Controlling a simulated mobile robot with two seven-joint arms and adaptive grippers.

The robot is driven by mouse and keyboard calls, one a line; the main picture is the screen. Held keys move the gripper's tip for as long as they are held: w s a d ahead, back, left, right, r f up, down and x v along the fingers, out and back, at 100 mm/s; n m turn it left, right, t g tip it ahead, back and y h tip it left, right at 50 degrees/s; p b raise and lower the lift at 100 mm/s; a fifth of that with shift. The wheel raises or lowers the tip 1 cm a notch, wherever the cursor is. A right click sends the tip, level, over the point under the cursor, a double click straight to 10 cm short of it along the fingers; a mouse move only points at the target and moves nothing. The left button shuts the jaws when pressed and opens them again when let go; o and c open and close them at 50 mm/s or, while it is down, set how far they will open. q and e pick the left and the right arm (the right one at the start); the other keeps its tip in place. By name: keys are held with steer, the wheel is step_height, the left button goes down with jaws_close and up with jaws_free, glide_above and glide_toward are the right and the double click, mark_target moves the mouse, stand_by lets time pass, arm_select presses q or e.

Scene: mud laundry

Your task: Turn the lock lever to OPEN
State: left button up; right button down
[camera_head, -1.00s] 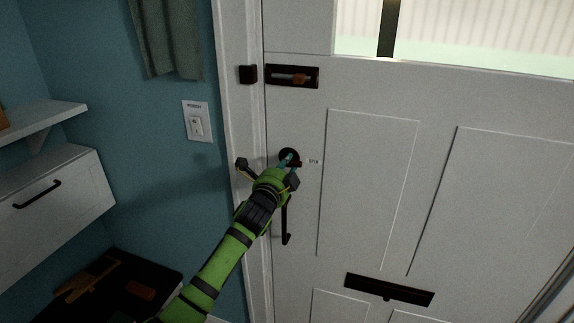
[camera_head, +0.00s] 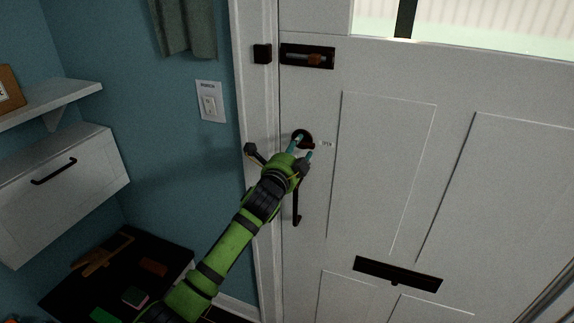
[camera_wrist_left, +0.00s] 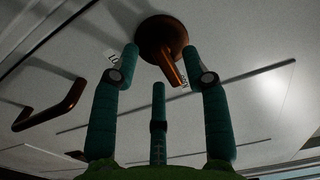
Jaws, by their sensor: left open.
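The lock (camera_head: 301,134) is a dark round plate on the white door, partly hidden behind my left gripper's fingertips in the head view. In the left wrist view the lock plate (camera_wrist_left: 160,33) is copper-brown, and its lever (camera_wrist_left: 172,68) sticks out between the fingers. My left gripper (camera_head: 300,151) is open, its teal fingers just below the lock. In the wrist view the gripper (camera_wrist_left: 161,54) has one finger on each side of the lever and a third below; I see no clear contact. A small label (camera_head: 325,144) sits right of the lock. My right gripper is out of view.
A door handle (camera_head: 296,208) hangs below the lock; it also shows in the wrist view (camera_wrist_left: 45,112). A slide bolt (camera_head: 307,57) is above, a mail slot (camera_head: 398,274) below.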

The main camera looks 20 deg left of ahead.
arm_select(q)
steer(key=s, duration=1)
steer(key=shift+a, duration=0.25)
step_height(320, 180, down, 23)
steer(key=s+a+n+g, duration=0.2)
steer(key=n+g, duration=0.2)
steer(key=g, duration=0.1)
steer(key=s+f+n+g+y, duration=0.1)
steer(key=s+f+n+g, duration=0.1)
steer(key=s+f, duration=0.5)
steer(key=s+f+n+g, duration=0.2)
steer(key=s+f, duration=0.1)
steer(key=f, duration=0.9)
steer(key=s+f+n+g+b, duration=0.1)
steer(key=s+f+n+g, duration=0.3)
steer(key=s+f, duration=1.4)
steer(key=s+f+n+g, duration=0.2)
steer(key=s, duration=0.9)
steer(key=s+d+f+n+g, duration=0.1)
steer(key=s+f+g, duration=0.1)
steer(key=s, duration=1)
steer(key=shift+s+d+f+n, duration=0.2)
steer(key=shift+n, duration=0.2)
